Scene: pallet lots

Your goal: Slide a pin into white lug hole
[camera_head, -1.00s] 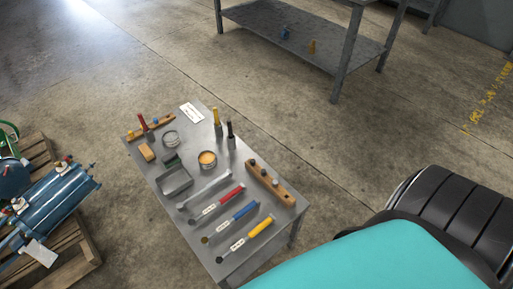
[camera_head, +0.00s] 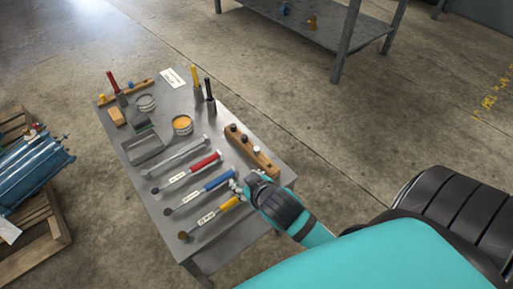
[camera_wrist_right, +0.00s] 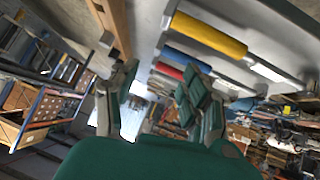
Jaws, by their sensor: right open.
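A wooden block (camera_head: 262,164) with dark-topped pins and one white-topped pin (camera_head: 257,149) lies on the right edge of the grey table. My right gripper (camera_head: 238,186) is open and empty, over the table's right edge beside the near end of that block and the yellow-handled tool (camera_head: 229,205). In the right wrist view, the open fingers (camera_wrist_right: 160,95) point toward the table, with the wooden block (camera_wrist_right: 117,25) at upper left and the yellow handle (camera_wrist_right: 208,34) at upper right. My left gripper is not in view. I cannot make out a white lug hole.
The grey table (camera_head: 165,221) also holds red- and blue-handled tools, a grey tray (camera_head: 143,150), an orange-filled tin (camera_head: 182,124) and upright brushes. Blue equipment (camera_head: 35,166) on a wooden pallet (camera_head: 45,237) stands at left. A metal shelf table (camera_head: 335,33) stands behind.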

